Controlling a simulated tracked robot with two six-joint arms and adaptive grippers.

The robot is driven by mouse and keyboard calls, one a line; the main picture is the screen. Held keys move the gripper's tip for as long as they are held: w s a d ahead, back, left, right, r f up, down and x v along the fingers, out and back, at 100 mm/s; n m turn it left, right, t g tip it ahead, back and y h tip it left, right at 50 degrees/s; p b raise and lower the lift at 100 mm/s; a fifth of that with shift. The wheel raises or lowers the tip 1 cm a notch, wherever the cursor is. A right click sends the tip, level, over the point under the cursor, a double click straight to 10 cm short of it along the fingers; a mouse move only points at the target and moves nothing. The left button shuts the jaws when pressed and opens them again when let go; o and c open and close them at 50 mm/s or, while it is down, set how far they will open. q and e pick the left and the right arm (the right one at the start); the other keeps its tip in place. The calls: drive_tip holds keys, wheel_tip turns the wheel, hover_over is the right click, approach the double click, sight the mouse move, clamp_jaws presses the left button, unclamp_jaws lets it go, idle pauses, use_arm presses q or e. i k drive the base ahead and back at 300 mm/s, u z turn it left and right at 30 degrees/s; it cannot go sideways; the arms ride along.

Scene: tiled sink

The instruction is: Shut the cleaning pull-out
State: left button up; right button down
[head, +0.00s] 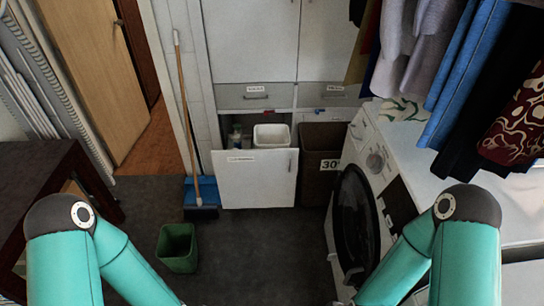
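The cleaning pull-out (250,185) stands open at the bottom of the white cabinet, in the middle of the head view. Its white front panel sits forward of the cabinet face, with a small label at upper left and a handle near its right edge. Behind the panel I see a white bin (271,135) and some bottles (235,137). Both my teal arms show at the lower left and lower right. Both grippers are below the picture's edge.
A blue broom (201,198) leans left of the pull-out, and a green bin (178,248) stands on the floor in front of it. A brown bin (320,170) is at its right. Dark floor between is clear.

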sight(249, 178)
drive_tip(key=z, duration=0.05)
drive_tip(key=i, duration=1)
drive_tip(key=u, duration=0.05)
